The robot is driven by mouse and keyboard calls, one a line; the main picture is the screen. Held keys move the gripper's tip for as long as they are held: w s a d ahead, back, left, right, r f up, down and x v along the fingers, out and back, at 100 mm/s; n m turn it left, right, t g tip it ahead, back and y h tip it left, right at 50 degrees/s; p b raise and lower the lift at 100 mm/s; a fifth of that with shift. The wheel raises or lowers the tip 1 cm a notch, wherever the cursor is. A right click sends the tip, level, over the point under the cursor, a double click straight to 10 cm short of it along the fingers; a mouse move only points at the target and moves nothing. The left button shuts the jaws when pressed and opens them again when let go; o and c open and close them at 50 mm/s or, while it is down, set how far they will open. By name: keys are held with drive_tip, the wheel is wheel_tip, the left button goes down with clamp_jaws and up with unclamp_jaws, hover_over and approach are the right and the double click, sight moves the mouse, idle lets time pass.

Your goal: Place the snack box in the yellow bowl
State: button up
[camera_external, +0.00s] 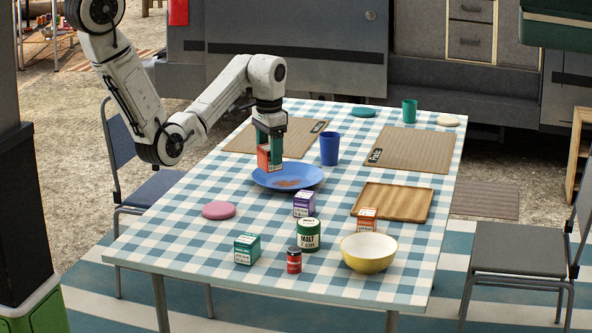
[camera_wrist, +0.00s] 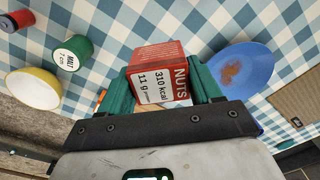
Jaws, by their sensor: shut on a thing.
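My gripper (camera_external: 270,150) has green fingers and is shut on a red-orange and white snack box (camera_external: 264,159). It holds the box above the left part of the blue plate. In the wrist view the snack box (camera_wrist: 160,72) sits between both fingers, with "NUTS" and "310 kcal" readable on it. The yellow bowl (camera_external: 368,254), white inside and apparently empty, stands near the front right of the table. The yellow bowl (camera_wrist: 33,88) also shows at the left of the wrist view, well apart from my gripper.
The blue plate (camera_external: 262,182) has a brown-red patch. A purple box (camera_external: 304,204), a malt can (camera_external: 308,235), a red jar (camera_external: 294,260) and a green box (camera_external: 247,250) stand front-centre. An orange box (camera_external: 367,220) stands between the wooden tray (camera_external: 412,217) and the bowl. A blue cup (camera_external: 329,149) stands behind.

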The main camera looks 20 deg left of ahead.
drive_tip(key=s+d+r+m, duration=0.1)
drive_tip(key=s+d+m, duration=0.3)
drive_tip(key=s+d, duration=0.8)
drive_tip(key=s+d+m, duration=0.3)
drive_tip(key=s+d, duration=0.1)
drive_tip(key=s, duration=0.4)
drive_tip(key=s+d+m, duration=0.2)
drive_tip(key=s+d, duration=0.2)
drive_tip(key=s, duration=0.4)
drive_tip(key=b, duration=1)
hover_over(369, 245)
drive_tip(key=s, duration=0.6)
drive_tip(key=f, duration=0.7)
drive_tip(key=d+f, duration=0.1)
drive_tip(key=f, duration=0.2)
drive_tip(key=shift+w+f, duration=0.2)
drive_tip(key=shift+f, duration=0.05)
drive_tip(key=shift+w+f, duration=0.1)
drive_tip(key=shift+f, duration=1.55)
drive_tip(key=shift+f, duration=0.35)
